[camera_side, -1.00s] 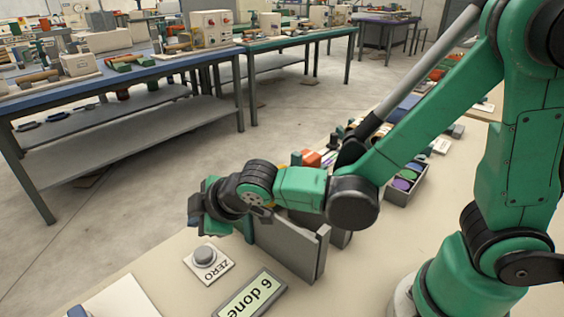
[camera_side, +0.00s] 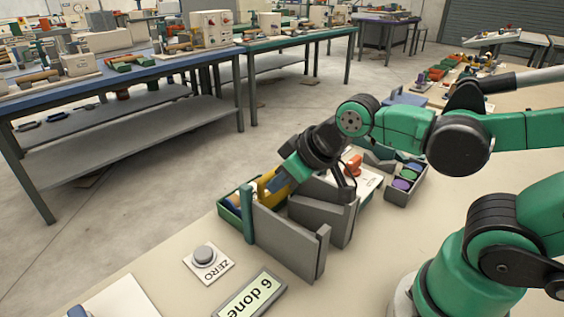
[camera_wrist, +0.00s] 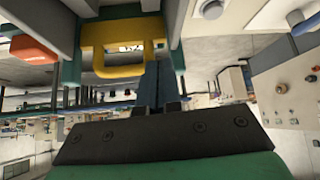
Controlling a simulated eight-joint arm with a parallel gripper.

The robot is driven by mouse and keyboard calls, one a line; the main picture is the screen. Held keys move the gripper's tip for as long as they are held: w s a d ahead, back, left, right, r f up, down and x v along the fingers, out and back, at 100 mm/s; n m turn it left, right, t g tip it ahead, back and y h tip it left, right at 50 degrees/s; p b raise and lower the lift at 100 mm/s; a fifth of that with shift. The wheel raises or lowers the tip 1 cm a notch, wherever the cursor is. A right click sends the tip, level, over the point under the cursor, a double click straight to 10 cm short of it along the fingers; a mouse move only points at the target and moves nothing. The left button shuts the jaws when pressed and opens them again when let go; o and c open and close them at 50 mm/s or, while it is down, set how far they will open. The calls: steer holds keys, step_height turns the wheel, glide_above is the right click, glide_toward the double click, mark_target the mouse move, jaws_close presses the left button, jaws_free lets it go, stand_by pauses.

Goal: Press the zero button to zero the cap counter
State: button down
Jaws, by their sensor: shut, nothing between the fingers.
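The zero button (camera_side: 205,256) is a round grey knob on a white plate marked ZERO, on the bench at the lower middle of the side view. It stands raised and nothing touches it. The counter display (camera_side: 250,295) beside it reads "6 done". My gripper (camera_side: 277,187) is behind and to the right of the button, pointing down at a yellow piece behind the grey panels. In the wrist view my gripper's dark fingers (camera_wrist: 159,85) are together with nothing between them, close to the yellow loop (camera_wrist: 118,50). Whether they touch it I cannot tell.
Upright grey panels (camera_side: 286,243) stand between the button and the far part of the bench. A green tray (camera_side: 232,211) lies behind them. A grey box with coloured discs (camera_side: 404,180) is at the right.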

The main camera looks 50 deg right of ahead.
mark_target(202, 252)
steer(key=d, duration=0.1)
steer(key=s+d+m, duration=0.1)
steer(key=d+m+h, duration=0.1)
steer(key=shift+s+d+r+g, duration=0.25)
steer(key=shift+r+g, duration=0.05)
steer(key=shift+r, duration=0.05)
steer(key=w+a+r+n+g, duration=0.1)
steer(key=w+a+n, duration=0.1)
steer(key=n, duration=0.1)
steer(key=w+a+r+n+g, duration=0.1)
steer(key=w+a+n, duration=0.1)
steer(key=n, duration=0.1)
steer(key=w+a+r+n+g, duration=0.1)
steer(key=w+a+n, duration=0.1)
steer(key=n, duration=0.1)
steer(key=shift+a+r, duration=0.3)
steer(key=shift+r, duration=0.1)
steer(key=w+a+f+n+g, duration=0.1)
steer(key=w+a+n+g, duration=0.3)
steer(key=a+n, duration=0.4)
steer(key=shift+f+n, duration=0.2)
steer(key=shift+n, duration=0.3)
steer(key=shift+f, duration=0.1)
step_height(202, 252, down, 14)
steer(key=shift+r, duration=0.1)
